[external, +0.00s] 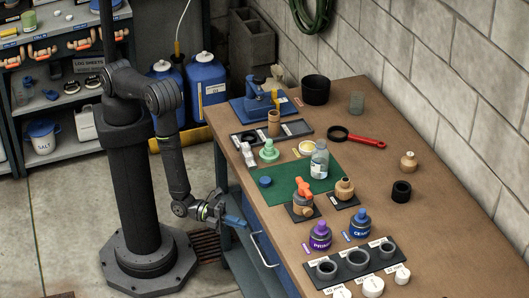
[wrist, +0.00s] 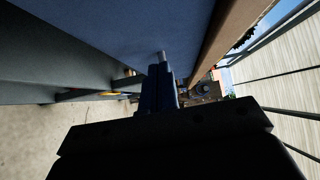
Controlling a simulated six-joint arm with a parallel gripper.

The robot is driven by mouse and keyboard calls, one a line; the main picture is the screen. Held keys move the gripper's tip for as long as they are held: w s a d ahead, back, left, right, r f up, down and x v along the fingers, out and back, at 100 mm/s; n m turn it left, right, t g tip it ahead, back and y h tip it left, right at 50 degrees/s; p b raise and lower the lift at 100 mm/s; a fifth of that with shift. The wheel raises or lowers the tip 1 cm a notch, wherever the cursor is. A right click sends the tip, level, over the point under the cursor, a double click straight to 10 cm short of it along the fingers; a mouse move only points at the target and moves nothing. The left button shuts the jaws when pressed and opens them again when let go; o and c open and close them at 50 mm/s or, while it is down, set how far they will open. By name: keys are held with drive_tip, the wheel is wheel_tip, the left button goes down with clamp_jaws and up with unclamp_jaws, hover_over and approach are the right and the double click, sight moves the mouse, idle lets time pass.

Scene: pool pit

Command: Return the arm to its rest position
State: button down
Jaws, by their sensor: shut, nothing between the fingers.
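My gripper (external: 234,222) is at the left side of the workbench in the external view, below the level of its top and close to the blue drawer front. Its blue fingers look closed and hold nothing. My arm hangs down from the column with the forearm pointing toward the bench. In the wrist view my gripper (wrist: 158,75) points along the blue bench front, with a dark block of the wrist below it. Whether the gripper touches the bench cannot be told.
A metal drawer handle (external: 263,249) sticks out near my gripper. Blue jugs (external: 207,85) and shelves (external: 60,125) stand behind. Floor at front left is clear.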

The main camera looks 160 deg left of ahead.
drive_tip(key=shift+a, duration=1.3)
